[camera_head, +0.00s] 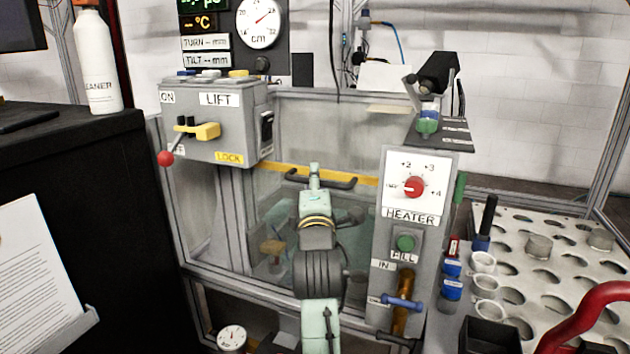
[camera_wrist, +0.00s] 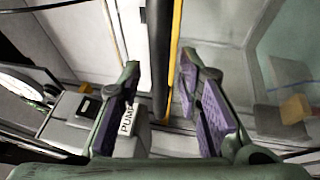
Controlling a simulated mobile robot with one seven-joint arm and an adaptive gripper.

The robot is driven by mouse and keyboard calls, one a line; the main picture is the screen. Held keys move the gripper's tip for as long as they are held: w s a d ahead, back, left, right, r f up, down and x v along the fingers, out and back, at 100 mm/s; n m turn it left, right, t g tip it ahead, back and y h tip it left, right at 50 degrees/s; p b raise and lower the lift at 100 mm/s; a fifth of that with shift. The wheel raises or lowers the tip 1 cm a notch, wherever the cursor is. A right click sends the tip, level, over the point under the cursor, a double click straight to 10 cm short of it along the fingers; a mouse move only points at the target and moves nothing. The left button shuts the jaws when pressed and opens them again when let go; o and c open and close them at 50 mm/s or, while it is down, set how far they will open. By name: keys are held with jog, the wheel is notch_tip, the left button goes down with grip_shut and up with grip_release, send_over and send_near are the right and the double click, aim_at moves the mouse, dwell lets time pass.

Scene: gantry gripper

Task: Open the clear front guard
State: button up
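The clear front guard (camera_head: 268,215) stands closed across the front of the machine frame, below a yellow strip (camera_head: 270,168). A dark bar handle (camera_head: 345,183) runs along that strip. My gripper (camera_head: 314,172) reaches over the handle's middle, and its fingers are partly hidden by my own arm in the head view. In the wrist view my gripper (camera_wrist: 160,92) is open, with purple pads apart on either side. The dark handle (camera_wrist: 160,50) lies between the fingers, beside the yellow strip (camera_wrist: 175,45). I cannot tell whether a pad touches it.
A LIFT box (camera_head: 215,125) with a red-knobbed lever stands left of the guard. A HEATER panel (camera_head: 413,190) stands to the right. A black cabinet (camera_head: 90,160) is at far left, and a perforated rack (camera_head: 560,260) with cups is at right.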

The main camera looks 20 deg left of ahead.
jog(key=shift+c, duration=0.5)
grip_shut()
dwell(0.4)
